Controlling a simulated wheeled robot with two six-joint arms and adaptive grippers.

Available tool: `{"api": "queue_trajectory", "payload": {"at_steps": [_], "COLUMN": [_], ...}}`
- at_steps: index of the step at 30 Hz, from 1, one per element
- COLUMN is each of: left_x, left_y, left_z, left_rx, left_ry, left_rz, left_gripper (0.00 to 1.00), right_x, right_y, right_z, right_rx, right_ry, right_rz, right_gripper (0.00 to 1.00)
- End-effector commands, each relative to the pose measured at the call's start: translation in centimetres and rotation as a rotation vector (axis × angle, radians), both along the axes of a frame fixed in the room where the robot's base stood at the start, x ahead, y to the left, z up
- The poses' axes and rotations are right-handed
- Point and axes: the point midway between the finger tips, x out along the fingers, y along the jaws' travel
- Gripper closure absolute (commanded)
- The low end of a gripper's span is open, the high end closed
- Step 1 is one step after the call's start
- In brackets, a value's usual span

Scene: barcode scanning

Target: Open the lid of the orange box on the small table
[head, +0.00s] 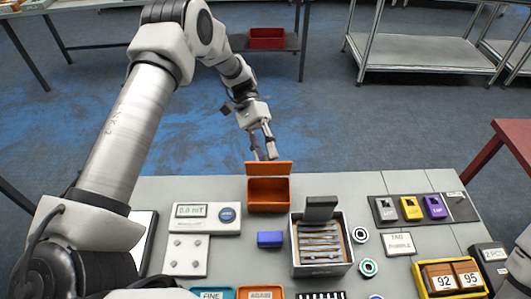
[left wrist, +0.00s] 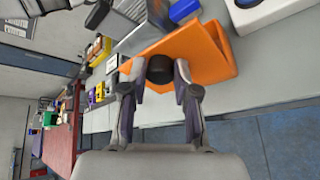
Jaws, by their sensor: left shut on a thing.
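The orange box (head: 268,208) sits at the far edge of the small table (head: 340,185). Its orange lid (head: 282,168) stands raised at the box's far side, and the box's inside shows. My left gripper (head: 264,155) is at the lid, on the far side of the box. In the left wrist view the fingers (left wrist: 158,80) are on both sides of a dark round knob (left wrist: 160,68) on the orange lid (left wrist: 205,45), and they are shut on it. My right gripper is not in view.
A blue block (head: 270,239) lies just in front of the box. A scale (head: 205,215) stands to the left, and an open metal box (head: 320,268) with a raised dark lid is to the right. Floor lies beyond the table's far edge.

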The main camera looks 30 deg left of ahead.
Motion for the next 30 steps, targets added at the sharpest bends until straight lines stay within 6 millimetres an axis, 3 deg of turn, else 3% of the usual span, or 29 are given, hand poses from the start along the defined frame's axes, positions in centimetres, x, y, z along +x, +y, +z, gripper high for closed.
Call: {"api": "queue_trajectory", "payload": {"at_steps": [1,30], "left_x": [-0.2,0.3], "left_y": [0.1,0.4], "left_z": [-1.1,-1.3], "left_rx": [0.005,-0.057], "left_ry": [0.016,0.114], "left_rz": [-0.002,-0.001], "left_gripper": [1.00,1.00], "right_x": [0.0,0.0], "right_y": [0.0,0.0], "right_z": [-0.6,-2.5], "right_rx": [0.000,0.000], "right_ry": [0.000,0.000], "right_rz": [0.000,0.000], "right_gripper": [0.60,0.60]}}
